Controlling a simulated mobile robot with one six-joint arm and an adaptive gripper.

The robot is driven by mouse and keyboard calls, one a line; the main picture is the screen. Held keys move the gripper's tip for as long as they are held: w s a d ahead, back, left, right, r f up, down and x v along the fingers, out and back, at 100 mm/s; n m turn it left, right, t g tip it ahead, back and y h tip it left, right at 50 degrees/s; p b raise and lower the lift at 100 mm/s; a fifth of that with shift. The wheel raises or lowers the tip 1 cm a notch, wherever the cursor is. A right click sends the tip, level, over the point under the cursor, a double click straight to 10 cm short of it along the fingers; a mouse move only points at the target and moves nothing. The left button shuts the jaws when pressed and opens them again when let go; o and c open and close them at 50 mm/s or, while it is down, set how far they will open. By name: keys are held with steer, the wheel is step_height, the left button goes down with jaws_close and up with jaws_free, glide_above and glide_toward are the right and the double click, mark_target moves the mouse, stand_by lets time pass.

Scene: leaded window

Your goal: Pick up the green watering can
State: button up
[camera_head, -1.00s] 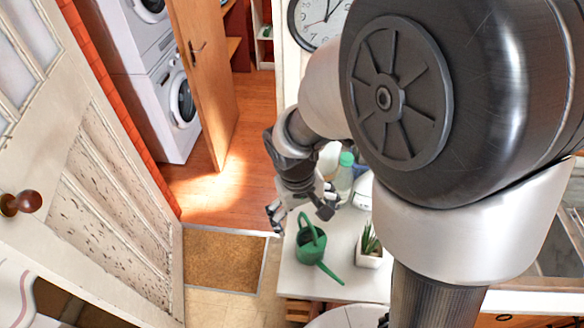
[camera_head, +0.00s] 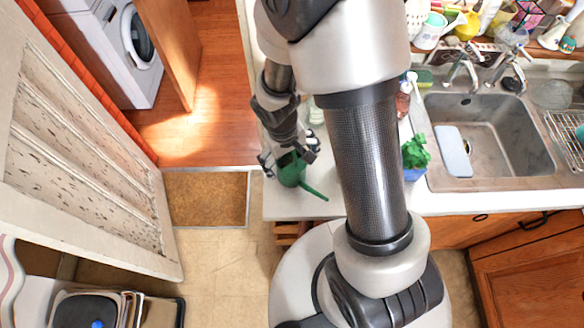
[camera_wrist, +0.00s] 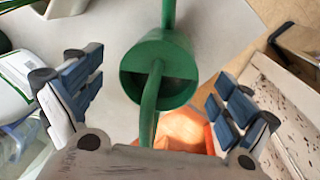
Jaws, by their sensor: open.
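The green watering can (camera_head: 291,174) stands on the white counter near its left end, its spout pointing toward the lower right. My gripper (camera_head: 288,160) is over the can and partly hides its top and handle. In the wrist view, the can (camera_wrist: 175,50) lies between and beyond the two spread fingers of my gripper (camera_wrist: 154,85). Its handle (camera_wrist: 151,105) runs toward the palm between the fingers, and its spout points away. Neither finger visibly touches the can. The gripper is open and holds nothing.
The white counter (camera_head: 285,204) ends at the left beside the floor and doormat (camera_head: 206,198). A potted green plant (camera_head: 415,152) and a red bottle (camera_head: 403,100) stand right of my arm, before the sink (camera_head: 485,130). A white container (camera_wrist: 18,85) is left of the gripper.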

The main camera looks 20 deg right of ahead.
steer(key=shift+f, duration=0.1)
steer(key=c, duration=1.3)
steer(key=shift+o, duration=0.2)
step_height(320, 180, up, 20)
steer(key=p, duration=0.5)
